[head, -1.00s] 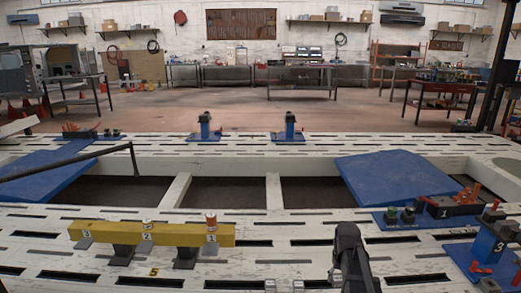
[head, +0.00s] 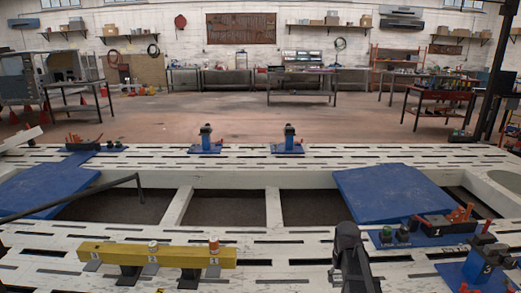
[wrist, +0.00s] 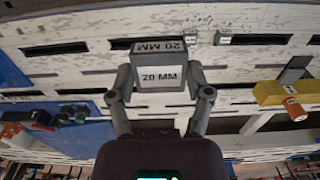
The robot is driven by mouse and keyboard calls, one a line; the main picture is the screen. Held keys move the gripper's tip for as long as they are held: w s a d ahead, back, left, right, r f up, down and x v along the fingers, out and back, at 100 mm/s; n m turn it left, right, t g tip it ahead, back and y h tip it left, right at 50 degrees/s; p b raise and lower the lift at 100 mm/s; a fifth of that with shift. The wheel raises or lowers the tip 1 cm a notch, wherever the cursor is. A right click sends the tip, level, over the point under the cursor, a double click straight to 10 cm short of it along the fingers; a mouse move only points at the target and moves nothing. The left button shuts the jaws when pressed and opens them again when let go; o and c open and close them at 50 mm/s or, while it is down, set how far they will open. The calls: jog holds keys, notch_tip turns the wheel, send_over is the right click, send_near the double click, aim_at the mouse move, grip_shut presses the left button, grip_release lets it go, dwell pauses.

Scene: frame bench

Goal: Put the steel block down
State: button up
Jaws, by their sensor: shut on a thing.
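The steel block (wrist: 160,77) is a grey block with white "20 MM" labels, seen in the wrist view. My gripper (wrist: 160,82) is shut on it, with one finger on each side. The block is over the white slotted bench top (wrist: 80,60); whether it touches the top, I cannot tell. In the head view only a dark part of my arm shows at the bottom centre, and the block and fingertips are not visible.
A yellow beam (head: 160,254) on dark supports lies at the left; it also shows in the wrist view (wrist: 268,93). Two small blocks (wrist: 223,39) sit beyond the held block. A blue panel (head: 395,192) and blue fixtures (head: 480,268) stand right. Bench slots are open.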

aim_at(339, 278)
notch_tip(339, 278, up, 12)
jog(key=p, duration=1.1)
dwell(0.5)
